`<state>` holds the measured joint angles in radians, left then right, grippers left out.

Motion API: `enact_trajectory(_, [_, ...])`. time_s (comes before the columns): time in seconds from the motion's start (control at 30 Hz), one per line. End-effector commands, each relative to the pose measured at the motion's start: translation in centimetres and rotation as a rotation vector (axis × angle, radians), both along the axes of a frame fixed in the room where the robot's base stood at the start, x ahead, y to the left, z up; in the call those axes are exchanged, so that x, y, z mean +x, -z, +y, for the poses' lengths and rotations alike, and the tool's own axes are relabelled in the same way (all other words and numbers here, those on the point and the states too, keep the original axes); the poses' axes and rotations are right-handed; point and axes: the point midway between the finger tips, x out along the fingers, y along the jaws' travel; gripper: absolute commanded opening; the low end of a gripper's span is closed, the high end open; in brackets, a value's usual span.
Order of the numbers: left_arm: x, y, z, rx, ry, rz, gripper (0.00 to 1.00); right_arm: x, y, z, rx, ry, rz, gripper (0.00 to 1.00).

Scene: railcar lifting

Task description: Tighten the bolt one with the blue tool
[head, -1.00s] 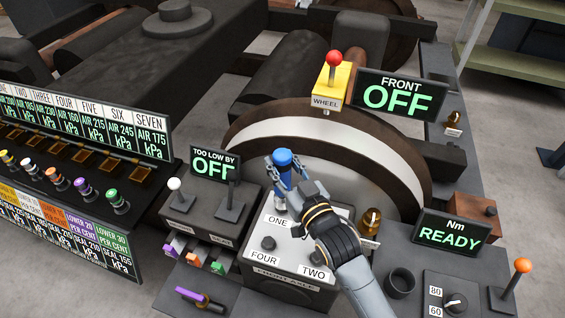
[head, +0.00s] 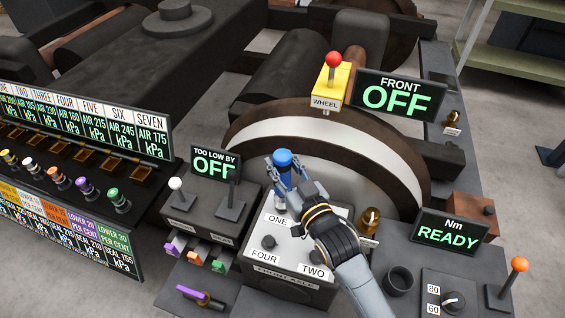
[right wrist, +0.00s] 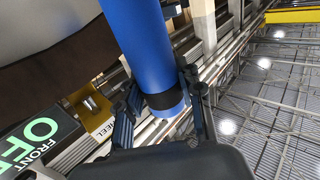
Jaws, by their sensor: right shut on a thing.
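The blue tool (head: 284,162) stands upright above the front axle panel (head: 250,268), at the bolt position labelled ONE (head: 278,221). My right gripper (head: 286,178) is shut on the blue tool near its upper part. In the right wrist view, the blue tool (right wrist: 150,50) shows large, with a black band between the fingers (right wrist: 160,108). Bolt one is hidden under the tool and gripper. Bolts FOUR (head: 269,242) and TWO (head: 316,257) show as dark heads on the panel. My left gripper is not in view.
The Nm display (head: 450,232) reads READY, with a dial marked 80 and 60 (head: 453,301) and an orange-knobbed lever (head: 519,264) below it. A dark round holder (head: 398,281) stands right of the panel. A white-knobbed lever (head: 175,184) stands left. The FRONT display (head: 400,95) reads OFF.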

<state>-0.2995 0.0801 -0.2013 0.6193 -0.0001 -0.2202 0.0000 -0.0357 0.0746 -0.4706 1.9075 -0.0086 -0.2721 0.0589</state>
Motion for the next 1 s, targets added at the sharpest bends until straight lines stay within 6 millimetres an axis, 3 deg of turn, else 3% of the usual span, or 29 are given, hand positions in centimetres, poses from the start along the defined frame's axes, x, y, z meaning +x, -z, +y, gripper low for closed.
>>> enact_trajectory(1.0, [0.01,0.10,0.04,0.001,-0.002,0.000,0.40,0.01,0.69,0.00,0.002,0.000,-0.004,0.00])
